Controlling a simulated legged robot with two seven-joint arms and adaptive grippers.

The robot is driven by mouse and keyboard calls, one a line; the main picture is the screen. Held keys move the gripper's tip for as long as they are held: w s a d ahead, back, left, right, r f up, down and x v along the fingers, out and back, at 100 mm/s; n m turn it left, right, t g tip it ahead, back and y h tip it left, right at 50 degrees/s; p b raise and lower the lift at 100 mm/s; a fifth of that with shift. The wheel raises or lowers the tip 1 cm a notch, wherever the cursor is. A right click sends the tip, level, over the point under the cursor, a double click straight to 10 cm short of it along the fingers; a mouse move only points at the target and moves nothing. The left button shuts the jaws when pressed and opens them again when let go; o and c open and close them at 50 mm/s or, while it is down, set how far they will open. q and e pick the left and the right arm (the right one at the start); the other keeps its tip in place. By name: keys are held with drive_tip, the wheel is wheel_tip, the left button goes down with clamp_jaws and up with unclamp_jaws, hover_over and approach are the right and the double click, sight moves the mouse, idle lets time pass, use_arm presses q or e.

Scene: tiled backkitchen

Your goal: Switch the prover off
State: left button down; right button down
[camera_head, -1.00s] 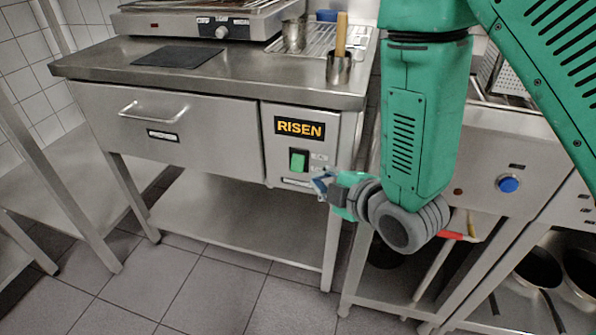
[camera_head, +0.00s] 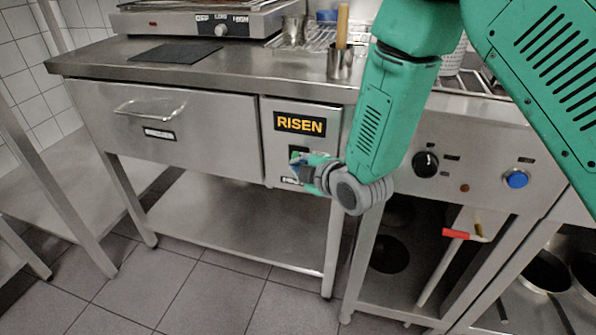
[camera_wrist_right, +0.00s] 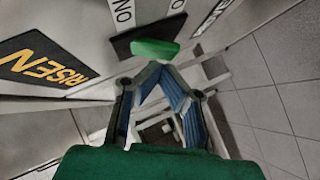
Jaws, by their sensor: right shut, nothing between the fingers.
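The prover (camera_head: 215,130) is a steel cabinet under the counter, with a wide drawer and a display (camera_head: 300,123) reading RISEN in lit orange letters. Its green rocker switch (camera_wrist_right: 155,50) sits on a black plate (camera_wrist_right: 128,42) beside an ON label in the right wrist view. In the head view, my right gripper (camera_head: 296,162) covers most of the switch. My right gripper (camera_wrist_right: 158,68) is shut and empty, its blue-padded fingers meeting right at the switch. It looks very close to the rocker; I cannot tell whether it touches. My left gripper is not in view.
A hot plate (camera_head: 205,20), a dark mat (camera_head: 175,53) and a metal cup with a wooden handle (camera_head: 340,62) stand on the counter. To the right is a steel appliance with a black knob (camera_head: 425,164) and blue button (camera_head: 516,179). The lower shelf (camera_head: 240,222) is bare.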

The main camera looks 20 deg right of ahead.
drive_tip(key=shift+w+d+f, duration=0.2)
drive_tip(key=shift+d, duration=0.05)
drive_tip(key=shift+w+f+t+b, duration=0.2)
drive_tip(key=shift+t+b, duration=0.1)
drive_tip(key=shift+b, duration=0.1)
drive_tip(key=shift+d+r, duration=0.1)
drive_tip(key=shift+r, duration=0.05)
drive_tip(key=shift+d+r+p, duration=0.1)
drive_tip(key=shift+r+p, duration=0.6)
drive_tip(key=shift+p, duration=0.05)
drive_tip(key=shift+f, duration=0.1)
